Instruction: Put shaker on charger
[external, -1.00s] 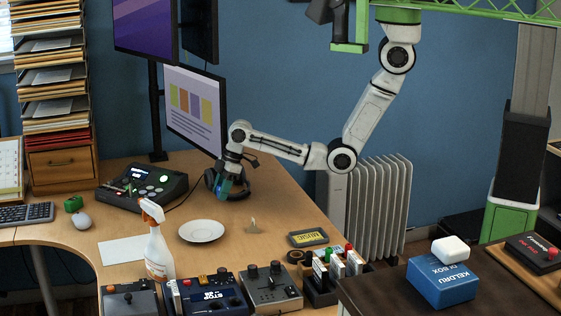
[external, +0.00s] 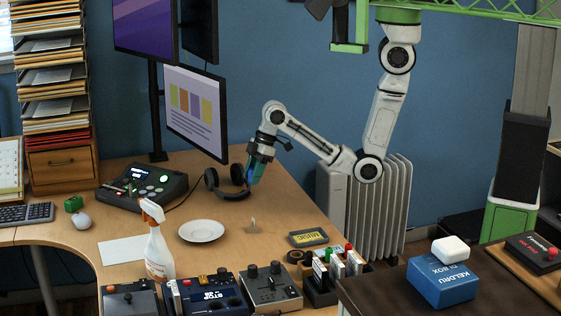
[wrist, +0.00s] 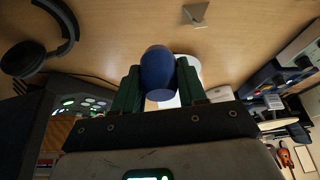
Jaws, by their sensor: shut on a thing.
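The shaker is a dark blue rounded object (wrist: 158,72) between the two green fingers of my gripper (wrist: 160,88) in the wrist view. My gripper is shut on it. In the external view my gripper (external: 252,178) holds the shaker in the air in front of the headphones, and only a little blue shows. The charger looks to be the round white plate (external: 201,231), flat and empty on the wooden desk, nearer the camera and left of my gripper. In the wrist view a white patch, probably the plate, shows partly hidden behind the shaker and fingers.
Black headphones (external: 228,184) lie close to my gripper. A small grey pointed object (external: 253,226) stands right of the plate. A spray bottle (external: 157,245), a white sheet (external: 122,250) and a console (external: 143,188) are to the left. Control boxes (external: 270,288) line the front edge.

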